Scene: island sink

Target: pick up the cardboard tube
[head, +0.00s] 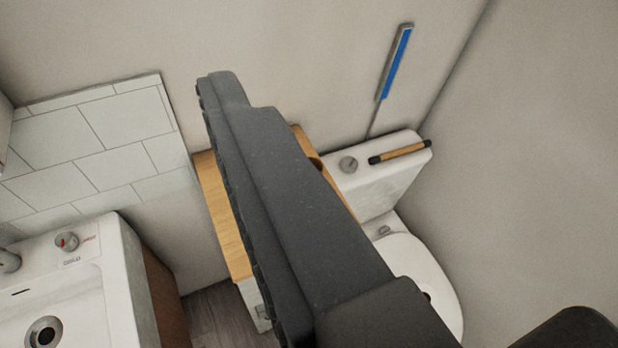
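A thin tan tube with black ends (400,152), which looks like the cardboard tube, lies on top of the white toilet tank (385,182), toward its right end. My gripper (226,92) crosses the middle of the head view as a large dark grey shape, with its tip at the upper left. It appears in front of the wall and left of the tube in the picture, with nothing visible in it. I cannot make out two separate fingers, so its opening is unclear. The tube is in plain view and not covered by my gripper.
A wooden-topped cabinet (222,215) stands left of the toilet, partly hidden by my gripper. The toilet lid (425,275) is below the tank. A blue-and-grey strip (396,62) is on the wall above. A white sink (75,315) is at lower left. A side wall closes the right.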

